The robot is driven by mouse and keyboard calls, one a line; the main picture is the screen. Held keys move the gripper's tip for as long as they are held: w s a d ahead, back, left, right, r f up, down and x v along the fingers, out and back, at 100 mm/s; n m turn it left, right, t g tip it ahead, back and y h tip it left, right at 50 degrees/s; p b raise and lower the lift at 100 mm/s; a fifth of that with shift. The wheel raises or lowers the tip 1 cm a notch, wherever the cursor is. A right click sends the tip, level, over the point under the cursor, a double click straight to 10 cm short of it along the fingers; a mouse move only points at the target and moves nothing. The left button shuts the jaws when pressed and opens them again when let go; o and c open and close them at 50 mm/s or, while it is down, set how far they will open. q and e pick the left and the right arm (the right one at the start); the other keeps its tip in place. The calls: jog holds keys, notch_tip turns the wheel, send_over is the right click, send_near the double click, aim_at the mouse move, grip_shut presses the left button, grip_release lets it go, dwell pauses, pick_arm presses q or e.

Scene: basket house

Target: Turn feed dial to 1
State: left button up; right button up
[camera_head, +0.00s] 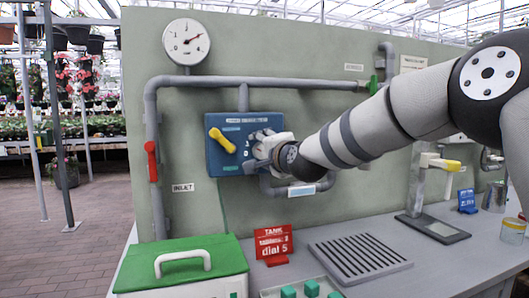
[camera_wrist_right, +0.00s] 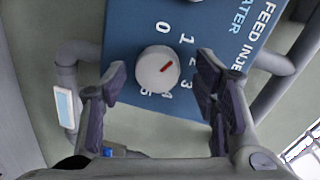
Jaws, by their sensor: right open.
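In the head view my right gripper (camera_head: 264,147) is at the right part of the blue panel (camera_head: 230,163) and largely hides the dial. My left gripper is not in view.
A yellow lever (camera_head: 222,140) sits left of the dial on the panel. Grey pipes (camera_head: 151,125), a red valve handle (camera_head: 152,161) and a round gauge (camera_head: 187,42) are on the wall. Below stand a green-lidded box (camera_head: 180,245), a red sign (camera_head: 273,242) and a grate (camera_head: 360,258).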

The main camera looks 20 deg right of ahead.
jog(key=s+r, duration=0.1)
jog(key=s, duration=1.1)
jog(key=shift+d, duration=0.3)
